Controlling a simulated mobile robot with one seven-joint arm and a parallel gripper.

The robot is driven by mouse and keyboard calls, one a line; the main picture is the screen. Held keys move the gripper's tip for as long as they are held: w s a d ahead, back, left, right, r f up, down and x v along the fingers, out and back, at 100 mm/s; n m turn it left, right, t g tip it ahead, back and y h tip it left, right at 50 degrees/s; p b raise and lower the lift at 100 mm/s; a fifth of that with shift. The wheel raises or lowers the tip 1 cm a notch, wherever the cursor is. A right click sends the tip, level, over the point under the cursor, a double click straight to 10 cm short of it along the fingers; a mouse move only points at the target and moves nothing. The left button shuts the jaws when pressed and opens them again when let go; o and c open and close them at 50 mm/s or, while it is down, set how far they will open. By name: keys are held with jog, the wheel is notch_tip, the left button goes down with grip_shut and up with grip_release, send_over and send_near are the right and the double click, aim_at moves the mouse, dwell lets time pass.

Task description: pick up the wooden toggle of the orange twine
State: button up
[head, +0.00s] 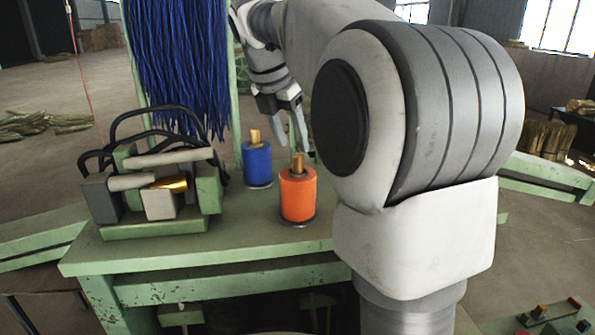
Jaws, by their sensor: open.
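The orange twine (297,197) is a spool standing upright on the green table, on a dark round base. Its wooden toggle (297,163) sticks up from the top of the spool. My gripper (290,145) points downward with its fingers apart. In the picture the fingers show just above and beside the toggle, with one fingertip close to it. I cannot tell whether they touch it. My large white and grey arm joint hides the table to the right of the spool.
A blue twine spool (257,164) with its own wooden peg stands just left and behind. A green clamp-like device (208,188) with grey blocks and black hoses is on the table's left. Blue strands (178,60) hang behind it. The table's front (200,245) is clear.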

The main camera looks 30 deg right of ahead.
aim_at(297, 155)
jog(key=shift+x, duration=2.7)
jog(key=shift+s, duration=0.15)
grip_shut()
